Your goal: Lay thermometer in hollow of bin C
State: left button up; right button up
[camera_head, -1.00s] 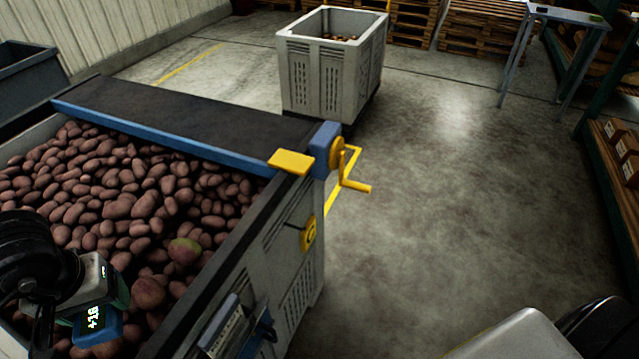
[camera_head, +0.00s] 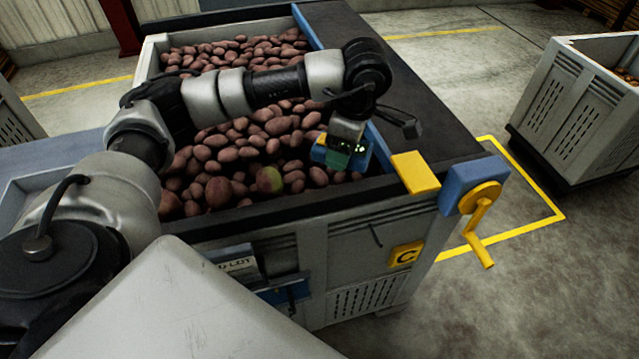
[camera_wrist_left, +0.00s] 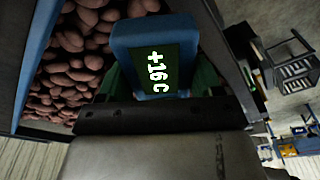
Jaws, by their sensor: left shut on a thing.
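My left gripper (camera_head: 347,146) is shut on the blue thermometer (camera_head: 357,161). It holds it over the right part of bin C, near the blue-edged dark cover. The left wrist view shows the thermometer (camera_wrist_left: 157,62) between green fingers, its dark display reading +16 C. I cannot make out the hollow clearly; the arm hides part of the potatoes. My right gripper is not in view.
The dark cover (camera_head: 420,110) borders the bin on the right, with a yellow plate (camera_head: 414,172) and yellow crank (camera_head: 481,215) at its near corner. A potato with a green patch (camera_head: 269,180) lies near the front rim. Another grey bin (camera_head: 570,105) stands right, across open floor.

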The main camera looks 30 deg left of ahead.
aim_at(317, 181)
pick_arm(q)
jog(key=a+n, duration=0.1)
jog(key=n, duration=0.2)
jog(key=w+a+f+n+b, duration=0.1)
jog(key=n, duration=0.3)
jog(key=w+a+f+n+g+h, duration=0.1)
jog(key=n, duration=0.2)
jog(key=shift+a+f+n+b, duration=0.15)
jog(key=shift+a+n+b, duration=0.2)
jog(key=shift+n+b, duration=0.05)
jog(key=a+f+n, duration=0.1)
jog(key=f+n, duration=0.3)
jog(key=w+a+f+n+h+b, duration=0.1)
jog(key=a+f+n, duration=0.1)
jog(key=f+n, duration=0.2)
jog(key=a+f+n+h, duration=0.1)
jog(key=f+n, duration=0.3)
jog(key=n, duration=0.2)
jog(key=shift+w+a+f+b, duration=0.3)
jog(key=shift+w+a+f, duration=0.05)
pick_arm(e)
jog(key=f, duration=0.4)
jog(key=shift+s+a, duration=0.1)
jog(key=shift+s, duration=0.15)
pick_arm(q)
jog(key=o, duration=1)
jog(key=shift+f, duration=0.1)
